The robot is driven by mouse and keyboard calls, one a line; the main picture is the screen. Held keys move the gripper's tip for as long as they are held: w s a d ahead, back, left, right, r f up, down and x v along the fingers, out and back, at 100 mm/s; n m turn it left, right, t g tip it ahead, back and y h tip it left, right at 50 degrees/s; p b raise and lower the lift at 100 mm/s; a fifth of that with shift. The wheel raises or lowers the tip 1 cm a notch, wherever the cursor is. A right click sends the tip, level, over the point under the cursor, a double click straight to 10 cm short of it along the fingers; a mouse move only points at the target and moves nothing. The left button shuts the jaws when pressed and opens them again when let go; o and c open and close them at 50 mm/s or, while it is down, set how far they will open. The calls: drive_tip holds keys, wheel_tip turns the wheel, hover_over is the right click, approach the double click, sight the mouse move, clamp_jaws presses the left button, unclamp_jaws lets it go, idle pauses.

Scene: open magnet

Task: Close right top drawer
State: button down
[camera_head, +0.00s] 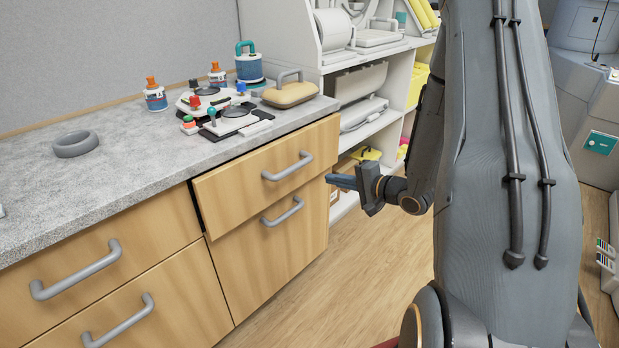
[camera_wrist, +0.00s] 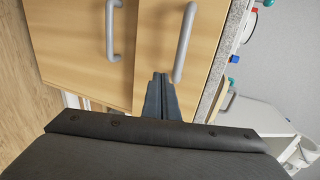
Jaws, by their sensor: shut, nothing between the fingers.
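The right top drawer (camera_head: 235,185) is a light wood front with a grey bar handle (camera_head: 287,166). It stands slightly out from the cabinet, with a dark gap along its left edge. My gripper (camera_head: 330,181) is shut and empty, in front of the drawer's right end and to the right of the handle. In the wrist view, my gripper's fingertips (camera_wrist: 159,76) point at the top drawer front (camera_wrist: 154,45), beside its handle (camera_wrist: 185,42). I cannot tell whether they touch the wood.
Below is another drawer front (camera_head: 250,270) with its own handle. The grey counter (camera_head: 110,180) holds a grey ring (camera_head: 76,144), bottles and small devices. White shelves (camera_head: 370,130) stand behind my arm. The wooden floor (camera_head: 350,285) before the cabinet is clear.

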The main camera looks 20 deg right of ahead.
approach(302, 170)
drive_tip(key=w+a, duration=0.2)
drive_tip(key=a, duration=0.3)
drive_tip(key=shift+w+a+r+p, duration=0.2)
drive_tip(key=shift+w+a+p, duration=0.25)
drive_tip(key=shift+w+a, duration=0.15)
drive_tip(key=shift+w, duration=0.1)
drive_tip(key=w, duration=0.1)
drive_tip(key=w+a, duration=0.2)
drive_tip(key=w, duration=0.1)
drive_tip(key=shift+b, duration=0.4)
drive_tip(key=shift+w+r, duration=0.1)
drive_tip(key=shift+r, duration=0.1)
